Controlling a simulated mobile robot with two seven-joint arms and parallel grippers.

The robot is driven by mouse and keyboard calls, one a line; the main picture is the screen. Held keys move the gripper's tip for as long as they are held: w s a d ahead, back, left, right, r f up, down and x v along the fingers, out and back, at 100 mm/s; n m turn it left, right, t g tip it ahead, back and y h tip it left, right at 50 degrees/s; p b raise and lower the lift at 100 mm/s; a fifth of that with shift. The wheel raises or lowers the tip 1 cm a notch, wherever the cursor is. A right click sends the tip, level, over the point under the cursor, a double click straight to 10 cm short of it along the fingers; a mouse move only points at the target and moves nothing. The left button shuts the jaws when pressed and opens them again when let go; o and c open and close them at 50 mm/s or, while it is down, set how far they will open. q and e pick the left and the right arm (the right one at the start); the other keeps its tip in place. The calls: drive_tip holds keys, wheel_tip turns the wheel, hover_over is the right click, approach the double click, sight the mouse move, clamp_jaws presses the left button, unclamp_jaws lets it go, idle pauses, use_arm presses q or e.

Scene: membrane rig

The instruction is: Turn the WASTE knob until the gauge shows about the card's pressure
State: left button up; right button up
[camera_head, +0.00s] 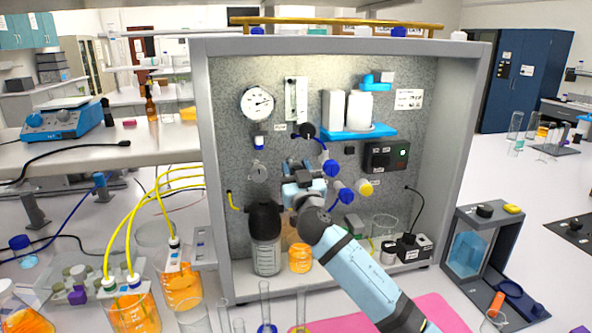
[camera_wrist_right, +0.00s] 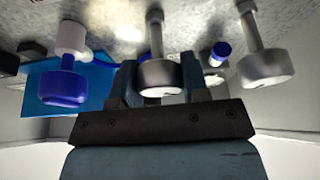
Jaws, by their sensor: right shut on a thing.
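The round white gauge (camera_head: 257,103) hangs at the upper left of the rig's grey back panel; its reading is too small to make out. A white card (camera_head: 408,99) is at the panel's upper right, its text unreadable. My right gripper (camera_head: 300,180) reaches to the panel below the gauge. In the wrist view its two fingers stand on either side of a grey knob (camera_wrist_right: 160,76) on a stem, shut on it. The knob's label is not visible, so I cannot tell if it is WASTE. My left gripper is out of view.
Beside the held knob are a blue knob (camera_wrist_right: 62,85) and another grey knob (camera_wrist_right: 265,70). A blue shelf (camera_head: 357,133) holds white containers. A dark-capped bottle (camera_head: 266,250) and an orange beaker (camera_head: 300,258) stand below my gripper. The rig frame (camera_head: 215,180) encloses the space.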

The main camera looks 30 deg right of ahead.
drive_tip(key=shift+n+y, duration=0.4)
drive_tip(key=shift+n, duration=0.3)
drive_tip(key=n+y+p, duration=0.1)
drive_tip(key=n, duration=0.1)
drive_tip(key=shift+r+n, duration=0.15)
drive_tip(key=shift+n, duration=0.25)
drive_tip(key=shift+n+y+p, duration=0.5)
drive_tip(key=shift+n+y, duration=0.1)
drive_tip(key=shift+n, duration=0.4)
drive_tip(key=o, duration=0.9)
drive_tip(key=shift+o, duration=0.2)
drive_tip(key=shift+f, duration=0.2)
